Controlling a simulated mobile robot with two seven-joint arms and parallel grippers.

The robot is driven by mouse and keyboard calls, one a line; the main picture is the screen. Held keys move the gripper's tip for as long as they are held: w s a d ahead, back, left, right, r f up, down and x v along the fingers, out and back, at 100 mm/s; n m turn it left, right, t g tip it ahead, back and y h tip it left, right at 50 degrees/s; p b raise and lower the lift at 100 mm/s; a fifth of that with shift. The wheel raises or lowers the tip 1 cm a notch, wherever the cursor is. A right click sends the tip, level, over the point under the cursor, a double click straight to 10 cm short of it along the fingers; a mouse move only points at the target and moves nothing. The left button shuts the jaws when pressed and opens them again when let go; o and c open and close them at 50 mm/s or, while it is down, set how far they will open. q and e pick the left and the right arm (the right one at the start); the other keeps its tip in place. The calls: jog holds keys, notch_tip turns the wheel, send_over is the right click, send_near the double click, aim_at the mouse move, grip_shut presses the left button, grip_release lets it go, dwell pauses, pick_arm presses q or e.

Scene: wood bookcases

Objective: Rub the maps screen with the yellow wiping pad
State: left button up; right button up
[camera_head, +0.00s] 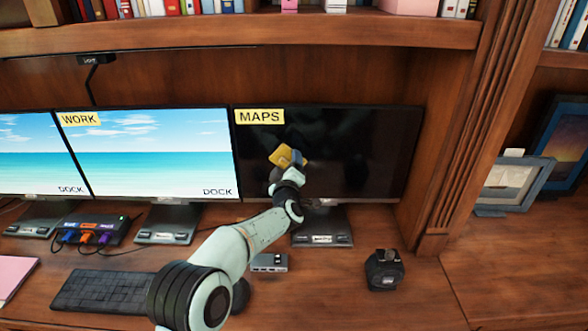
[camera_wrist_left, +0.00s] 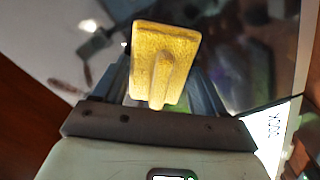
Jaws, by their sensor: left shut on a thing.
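The maps screen (camera_head: 355,150) is a dark monitor with a yellow MAPS label (camera_head: 260,116) at its top left, right of two lit screens. My left gripper (camera_head: 288,165) is in front of its left half, shut on the yellow wiping pad (camera_head: 282,155). In the left wrist view the pad (camera_wrist_left: 180,50) sits with its ridge between the fingers of my left gripper (camera_wrist_left: 162,85). The dark glossy screen (camera_wrist_left: 225,30) fills much of the area behind it. I cannot tell whether the pad touches the screen. My right gripper is not in view.
The lit WORK screen (camera_head: 155,150) stands just left of the maps screen. A hub with coloured cables (camera_head: 95,230), a keyboard (camera_head: 105,291), a small grey box (camera_head: 269,262) and a black device (camera_head: 384,270) are on the desk. A wooden post (camera_head: 450,150) rises at right.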

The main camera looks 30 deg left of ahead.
pick_arm(q)
jog(key=shift+s+a+b, duration=0.45)
jog(key=shift+s+a, duration=0.05)
jog(key=shift+a, duration=0.35)
jog(key=shift+s+d+f+b, duration=0.15)
jog(key=shift+s+d+b, duration=0.15)
jog(key=shift+s, duration=0.1)
jog(key=b+v, duration=0.2)
jog(key=v, duration=0.6)
jog(key=shift+f, duration=0.2)
